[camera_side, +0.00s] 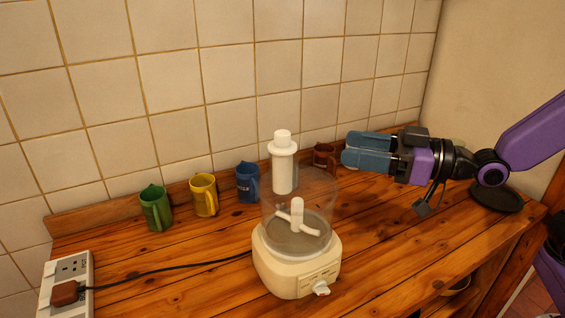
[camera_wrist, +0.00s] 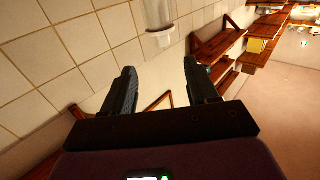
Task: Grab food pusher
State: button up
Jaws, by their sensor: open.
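The food pusher (camera_side: 283,163) is a white cylinder with a knob on top. It stands upright in the feed tube of a clear-bowled food processor (camera_side: 297,262) with a cream base. My gripper (camera_side: 347,152) is to the right of the pusher, apart from it, with its blue fingers pointing left. In the wrist view the gripper (camera_wrist: 160,78) has its two dark fingers spread with nothing between them. A white cylindrical part (camera_wrist: 159,20), which looks like the pusher and its tube, shows beyond the fingertips at the top.
Green (camera_side: 156,208), yellow (camera_side: 204,194) and blue (camera_side: 247,182) mugs stand along the tiled wall. A brown mug (camera_side: 324,156) is behind the processor near my fingers. A power strip (camera_side: 66,283) is at the left, with a black cord running to the processor. The front-left counter is mostly clear.

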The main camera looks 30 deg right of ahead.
aim_at(283, 132)
jog(key=shift+r+x, duration=0.15)
jog(key=shift+x, duration=3.2)
jog(key=shift+r+x, duration=0.15)
jog(key=shift+x, duration=3.2)
jog(key=shift+s+a, duration=0.1)
jog(key=shift+s, duration=0.05)
grip_shut()
